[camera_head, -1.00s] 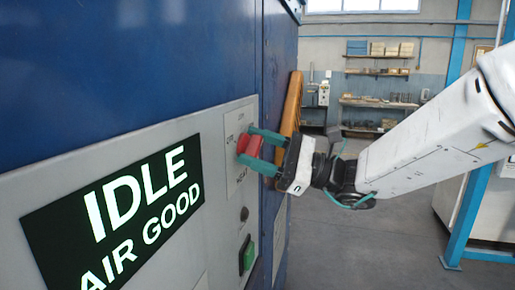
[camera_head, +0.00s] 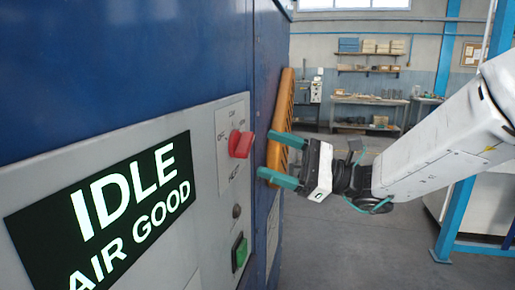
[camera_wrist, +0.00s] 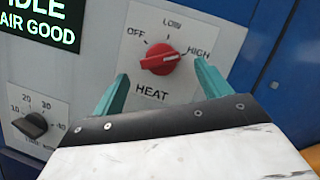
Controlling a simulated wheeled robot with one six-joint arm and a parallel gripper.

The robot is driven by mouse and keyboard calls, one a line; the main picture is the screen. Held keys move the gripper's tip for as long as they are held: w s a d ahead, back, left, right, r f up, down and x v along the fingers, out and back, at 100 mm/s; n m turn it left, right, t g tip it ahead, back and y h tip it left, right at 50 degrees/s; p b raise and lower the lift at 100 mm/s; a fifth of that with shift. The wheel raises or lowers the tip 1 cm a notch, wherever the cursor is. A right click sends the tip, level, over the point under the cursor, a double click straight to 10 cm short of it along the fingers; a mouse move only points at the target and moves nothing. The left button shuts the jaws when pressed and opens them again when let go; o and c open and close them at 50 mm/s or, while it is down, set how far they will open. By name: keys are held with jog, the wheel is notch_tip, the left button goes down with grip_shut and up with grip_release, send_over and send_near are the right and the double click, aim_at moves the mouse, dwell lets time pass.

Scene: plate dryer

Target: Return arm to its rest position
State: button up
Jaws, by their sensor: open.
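My gripper (camera_head: 268,154) has two teal fingers, spread apart and empty. In the head view it is to the right of the red heat knob (camera_head: 241,144), clear of it. In the wrist view the knob (camera_wrist: 160,59) shows between and beyond the fingertips. Its grip bar lies roughly level, with its right end towards the HIGH mark; OFF is at upper left and LOW at the top. My white arm reaches in from the right.
The blue dryer cabinet (camera_head: 120,55) with its grey panel fills the left. The panel has a screen (camera_head: 105,215) reading "IDLE AIR GOOD", a green button (camera_head: 240,252) and a black dial (camera_wrist: 31,125). An orange part (camera_head: 281,120) stands beyond. Open floor lies behind my gripper.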

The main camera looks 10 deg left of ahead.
jog(key=shift+v, duration=1.05)
jog(key=s+d+f+n+g+h, duration=0.45)
jog(key=s+f+n+h, duration=0.25)
jog(key=s+f+h, duration=0.45)
jog(key=s+d+f+n+t+h, duration=0.1)
jog(key=s+d+h, duration=0.4)
jog(key=d, duration=0.6)
jog(key=s+d+f+n+t+h, duration=0.1)
jog(key=s+d+n+t+h, duration=0.2)
jog(key=d, duration=0.8)
jog(key=s+t+h, duration=0.2)
jog(key=s+t, duration=0.1)
jog(key=shift+d, duration=0.25)
